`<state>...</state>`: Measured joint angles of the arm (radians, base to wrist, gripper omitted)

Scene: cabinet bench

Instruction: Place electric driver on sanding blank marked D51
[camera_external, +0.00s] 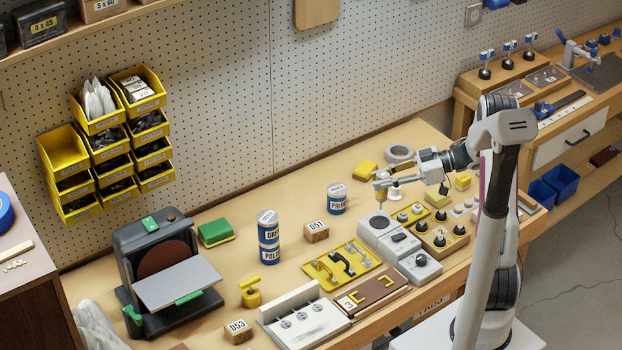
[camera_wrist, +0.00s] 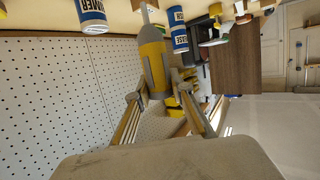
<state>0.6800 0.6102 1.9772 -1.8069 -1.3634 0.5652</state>
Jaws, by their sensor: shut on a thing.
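The sanding blank marked D51 (camera_external: 316,231) is a small wooden block on the bench, between the blue-and-white cans and behind the yellow tray. My gripper (camera_external: 384,178) is right of it and higher, near the grey control boxes. It is shut on the electric driver (camera_external: 380,194), which hangs tip down, apart from the blank. In the wrist view the yellow-and-grey driver (camera_wrist: 153,62) sits between the fingers of my gripper (camera_wrist: 157,93), its thin tip towards the picture's top. I cannot make out the blank clearly in the wrist view.
A primer can (camera_external: 337,198) stands behind the D51 blank, and stacked cans (camera_external: 269,238) stand left of it. A yellow tray of handles (camera_external: 341,265) lies in front. Grey boxes (camera_external: 378,225) stand below the driver. Another block, D53 (camera_external: 238,331), is at the front left.

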